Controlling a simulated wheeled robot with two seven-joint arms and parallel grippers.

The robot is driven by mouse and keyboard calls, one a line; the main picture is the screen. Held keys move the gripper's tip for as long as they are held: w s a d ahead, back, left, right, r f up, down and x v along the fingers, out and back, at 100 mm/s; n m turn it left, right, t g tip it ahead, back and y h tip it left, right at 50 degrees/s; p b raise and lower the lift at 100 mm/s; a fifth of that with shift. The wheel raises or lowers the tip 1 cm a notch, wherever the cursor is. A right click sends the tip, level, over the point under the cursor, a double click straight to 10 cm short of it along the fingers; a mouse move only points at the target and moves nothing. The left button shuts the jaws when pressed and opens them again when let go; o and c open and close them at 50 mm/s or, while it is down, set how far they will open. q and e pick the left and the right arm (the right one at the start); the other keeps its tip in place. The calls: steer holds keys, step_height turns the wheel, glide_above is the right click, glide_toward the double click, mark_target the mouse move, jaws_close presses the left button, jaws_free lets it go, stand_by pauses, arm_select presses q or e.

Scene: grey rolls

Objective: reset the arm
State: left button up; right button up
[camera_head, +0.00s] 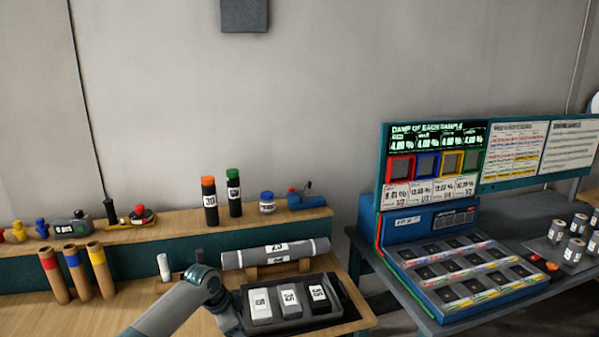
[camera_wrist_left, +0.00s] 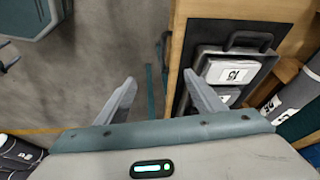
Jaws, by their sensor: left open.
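My left arm (camera_head: 185,300) comes in at the bottom of the head view, bent beside the tray; its fingers cannot be made out there. In the left wrist view my left gripper (camera_wrist_left: 160,77) is open, with nothing between its fingers. Its right finger is close to the wooden table edge and the tray in that picture. A grey roll (camera_head: 290,250) with a white label lies on a wooden stand behind the tray. It also shows at the right of the left wrist view (camera_wrist_left: 296,98). My right gripper is not in view.
Several bottles and tools line the back shelf (camera_head: 170,225). A blue machine (camera_head: 455,270) with a display panel stands on the right table. Grey cans (camera_head: 574,252) stand far right. A gap separates the tables.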

arm_select(q)
steer(key=s+a+f+n+b, duration=0.1)
steer(key=s+f+n, duration=0.15)
steer(key=f, duration=0.65)
steer(key=s+a+f+n+b, duration=0.1)
steer(key=s+f, duration=0.3)
steer(key=f, duration=0.5)
steer(key=s+a+f+n+b, duration=0.1)
steer(key=s+a+f+n, duration=0.15)
steer(key=f, duration=0.65)
steer(key=s+a+f+n+y+b, duration=0.2)
steer(key=s+a+f, duration=0.1)
steer(key=s+f, duration=1.3)
steer(key=s+a+f+n+b, duration=0.1)
steer(key=s+f, duration=0.5)
steer(key=s, duration=0.8)
steer(key=s+f+g+y+b, duration=0.1)
steer(key=s+f, duration=0.6)
steer(key=s, duration=0.8)
steer(key=s+a+f+n+b, duration=0.1)
steer(key=s+f, duration=0.5)
steer(key=s, duration=0.8)
steer(key=shift+s+a+f+n+b, duration=0.15)
steer(key=shift+a+n+b, duration=0.15)
steer(key=shift+b, duration=0.25)
